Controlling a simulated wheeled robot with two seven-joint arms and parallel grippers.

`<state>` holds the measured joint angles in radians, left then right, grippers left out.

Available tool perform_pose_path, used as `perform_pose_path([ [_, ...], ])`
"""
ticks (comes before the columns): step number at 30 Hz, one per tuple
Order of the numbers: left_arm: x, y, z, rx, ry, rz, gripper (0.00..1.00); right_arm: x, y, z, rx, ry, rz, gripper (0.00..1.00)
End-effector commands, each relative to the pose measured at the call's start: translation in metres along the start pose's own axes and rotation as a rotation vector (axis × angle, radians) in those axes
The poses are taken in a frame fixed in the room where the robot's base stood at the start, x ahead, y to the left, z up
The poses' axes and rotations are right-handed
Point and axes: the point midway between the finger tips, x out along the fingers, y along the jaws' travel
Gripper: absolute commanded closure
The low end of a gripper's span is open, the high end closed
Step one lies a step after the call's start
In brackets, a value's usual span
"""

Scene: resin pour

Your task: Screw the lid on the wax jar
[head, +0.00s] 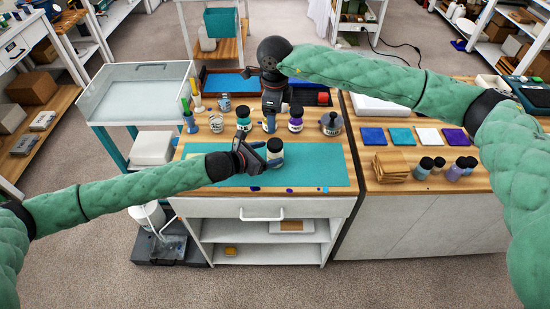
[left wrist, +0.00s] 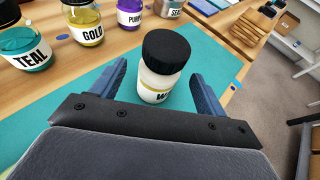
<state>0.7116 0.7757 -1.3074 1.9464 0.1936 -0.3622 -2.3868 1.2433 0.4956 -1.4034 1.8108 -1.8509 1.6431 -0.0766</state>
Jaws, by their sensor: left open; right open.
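The wax jar (left wrist: 154,84) is a small cream-white jar with a label whose visible letter is W. It stands upright on the teal mat (head: 325,176). Its black lid (left wrist: 166,51) sits on top; I cannot tell how tight it is. The jar also shows in the head view (head: 275,147). My left gripper (left wrist: 158,76) is open, low over the mat, with one blue finger on each side of the jar; contact is not clear. My right gripper (head: 270,108) is open and empty, pointing down farther back, near the gold jar.
Behind the mat stand the teal jar (left wrist: 25,48), gold jar (left wrist: 88,27), purple jar (head: 296,118) and a metal sealer can (head: 331,123). Several jars and coloured squares lie on the right-hand bench (head: 400,186). The mat's right part is mostly clear.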

Motion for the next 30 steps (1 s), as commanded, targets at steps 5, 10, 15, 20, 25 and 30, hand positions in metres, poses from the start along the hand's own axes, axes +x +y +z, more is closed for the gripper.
perform_pose_path([
  [5, -0.023, 0.001, -0.002, 0.001, 0.000, 0.002, 0.26, 0.011, 0.000, 0.000, 0.000, 0.000, 0.000, 0.29],
  [10, -0.036, 0.001, -0.001, 0.000, 0.001, 0.001, 0.26, 0.015, 0.000, 0.000, 0.000, 0.000, 0.000, 0.29],
  [15, -0.041, 0.000, 0.000, -0.001, 0.001, 0.000, 0.26, 0.016, 0.000, 0.000, 0.000, 0.000, 0.000, 0.29],
  [20, -0.041, 0.000, 0.000, -0.002, 0.001, 0.000, 0.26, 0.016, 0.000, 0.000, 0.000, 0.000, 0.000, 0.29],
  [25, -0.041, 0.000, 0.000, -0.001, 0.000, 0.000, 0.26, 0.016, 0.000, 0.000, 0.000, 0.000, 0.000, 0.29],
  [30, -0.041, 0.000, 0.000, -0.002, 0.000, 0.000, 0.26, 0.016, 0.000, 0.000, 0.000, -0.001, 0.000, 0.29],
])
